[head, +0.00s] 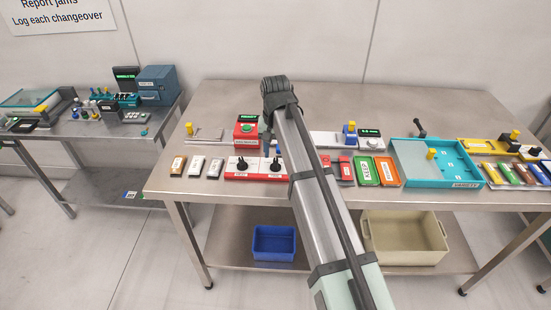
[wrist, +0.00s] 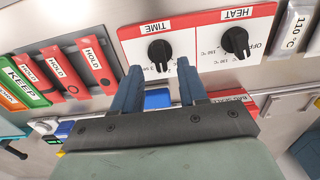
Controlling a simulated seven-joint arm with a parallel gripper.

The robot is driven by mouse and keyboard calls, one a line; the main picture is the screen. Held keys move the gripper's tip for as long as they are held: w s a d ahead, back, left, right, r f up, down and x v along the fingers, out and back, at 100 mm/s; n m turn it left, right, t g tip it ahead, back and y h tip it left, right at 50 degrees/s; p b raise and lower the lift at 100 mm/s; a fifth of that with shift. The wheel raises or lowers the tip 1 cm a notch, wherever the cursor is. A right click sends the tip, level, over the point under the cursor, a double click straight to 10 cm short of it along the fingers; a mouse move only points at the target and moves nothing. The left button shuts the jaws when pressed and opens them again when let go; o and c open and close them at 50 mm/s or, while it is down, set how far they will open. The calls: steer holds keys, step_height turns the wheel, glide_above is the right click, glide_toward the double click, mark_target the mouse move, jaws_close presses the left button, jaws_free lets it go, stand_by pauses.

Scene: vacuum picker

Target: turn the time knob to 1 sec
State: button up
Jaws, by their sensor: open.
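The time knob (wrist: 160,53) is a black knob on a white-faced panel (wrist: 128,33) with a red edge, labelled TIME. In the wrist view the panel appears upside down, and the marks around this knob are too small to read, so its setting cannot be told. The time knob also shows in the head view (head: 276,166). My gripper (wrist: 159,67) is open and empty. Its two blue fingers point toward the time knob, with the fingertips to either side just short of it in the picture. Contact with the knob is not visible.
The black heat knob (wrist: 235,41) sits on the same panel, close beside. Red HOLD blocks (wrist: 64,75) and a green KEEP tray (wrist: 20,83) lie to the left in the wrist view. A red box with a green button (head: 247,130) stands behind the panel.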

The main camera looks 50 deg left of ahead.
mark_target(276, 161)
steer(key=shift+f, duration=1.85)
jaws_close()
